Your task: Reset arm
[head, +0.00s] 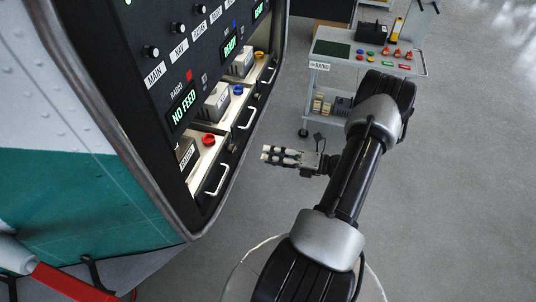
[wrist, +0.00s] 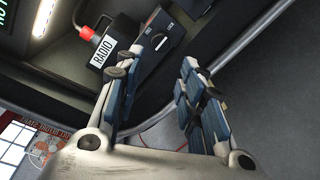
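My gripper (head: 284,157) hangs in free air to the right of the equipment panel (head: 150,75) in the head view, pointing left toward its lowest bay. In the wrist view my gripper (wrist: 153,78) has its two fingers apart, with nothing held between them. My arm reaches out across the right half of the head view, over the floor. A unit labelled RADIO (wrist: 104,52) with a red knob (wrist: 85,33) shows beyond the fingers in the wrist view. The gripper looks clear of the panel.
The panel's lit bays hold grey units, a red knob (head: 208,140) and white handles (head: 217,181). One display reads NO FEED (head: 184,107), another READY (head: 231,46). A grey trolley (head: 330,68) with tools and small parts stands behind my arm. The floor (head: 460,200) at right is clear.

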